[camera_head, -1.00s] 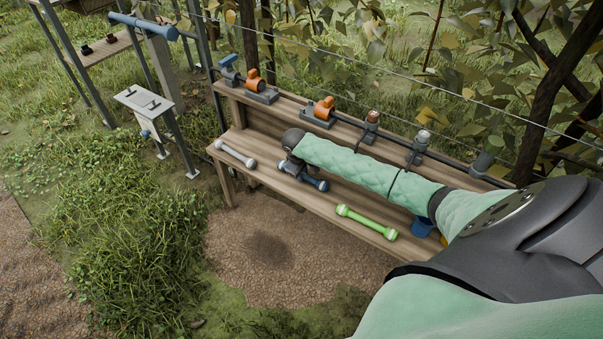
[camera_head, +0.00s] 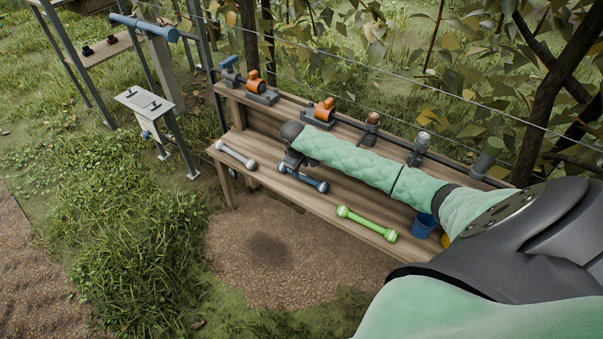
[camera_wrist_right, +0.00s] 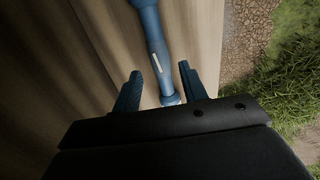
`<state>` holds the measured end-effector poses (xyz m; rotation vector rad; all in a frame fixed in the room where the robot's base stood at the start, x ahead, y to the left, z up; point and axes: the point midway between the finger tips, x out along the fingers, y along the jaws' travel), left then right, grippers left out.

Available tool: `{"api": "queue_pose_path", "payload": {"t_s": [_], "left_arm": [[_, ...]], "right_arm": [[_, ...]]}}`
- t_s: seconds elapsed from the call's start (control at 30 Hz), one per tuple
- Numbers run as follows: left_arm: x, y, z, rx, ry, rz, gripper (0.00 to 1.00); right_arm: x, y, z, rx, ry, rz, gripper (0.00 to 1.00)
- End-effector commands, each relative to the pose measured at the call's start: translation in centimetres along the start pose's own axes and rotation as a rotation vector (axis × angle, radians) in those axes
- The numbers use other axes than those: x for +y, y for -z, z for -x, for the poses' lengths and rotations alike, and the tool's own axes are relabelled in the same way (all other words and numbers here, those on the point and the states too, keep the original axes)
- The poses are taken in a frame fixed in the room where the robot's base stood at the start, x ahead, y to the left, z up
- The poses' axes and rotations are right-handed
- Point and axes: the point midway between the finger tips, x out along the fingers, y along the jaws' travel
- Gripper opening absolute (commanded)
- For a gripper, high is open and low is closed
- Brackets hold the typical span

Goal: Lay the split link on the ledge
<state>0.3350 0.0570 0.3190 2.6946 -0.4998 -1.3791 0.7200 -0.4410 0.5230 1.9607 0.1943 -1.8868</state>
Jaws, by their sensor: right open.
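A dark blue link (camera_head: 307,180) with thick ends lies on the lower plank of the wooden bench (camera_head: 262,177). In the right wrist view the blue link (camera_wrist_right: 153,40) has a small white mark on its shaft. A grey-white link (camera_head: 235,155) lies to its left and a green link (camera_head: 367,223) to its right. I cannot tell which is the split link or which plank is the ledge. My right gripper (camera_head: 294,160) is open at the blue link's left end; in the wrist view its fingers (camera_wrist_right: 158,78) stand either side of that end. My left gripper is out of view.
The raised back plank carries orange clamps (camera_head: 254,82) (camera_head: 324,110), further fittings (camera_head: 372,122) and a dark rail. A blue bucket (camera_head: 422,226) stands near the bench's right end. A grey stand (camera_head: 144,103) is at left. Gravel (camera_head: 270,250) in front is clear.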

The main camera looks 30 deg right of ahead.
Motion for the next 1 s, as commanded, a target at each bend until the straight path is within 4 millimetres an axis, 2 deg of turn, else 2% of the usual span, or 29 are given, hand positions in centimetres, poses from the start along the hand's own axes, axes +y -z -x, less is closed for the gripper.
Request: {"api": "queue_pose_path", "payload": {"t_s": [0.1, 0.3, 0.6, 0.73, 0.83, 0.97, 1.0], "left_arm": [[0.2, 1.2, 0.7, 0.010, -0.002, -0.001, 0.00], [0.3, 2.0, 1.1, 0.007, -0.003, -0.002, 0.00], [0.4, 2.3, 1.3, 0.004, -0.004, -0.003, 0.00], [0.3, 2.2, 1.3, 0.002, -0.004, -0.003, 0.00], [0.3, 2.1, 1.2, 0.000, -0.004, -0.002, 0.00], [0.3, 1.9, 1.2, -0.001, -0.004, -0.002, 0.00], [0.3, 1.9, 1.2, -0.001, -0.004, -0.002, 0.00]], "right_arm": [[0.1, 0.1, 2.6, 0.004, -0.002, 0.000, 0.43], [0.0, 0.1, 5.7, 0.002, 0.000, 0.000, 0.43], [0.0, 0.0, 7.5, 0.000, 0.000, -0.001, 0.43], [-0.4, 0.0, 7.2, 0.003, 0.003, 0.001, 0.43], [-2.1, -0.1, 6.0, 0.019, 0.018, 0.009, 0.43], [-6.7, -0.4, 2.9, 0.068, 0.057, 0.024, 0.43], [-8.7, -0.6, 1.7, 0.089, 0.073, 0.029, 0.43]]}}
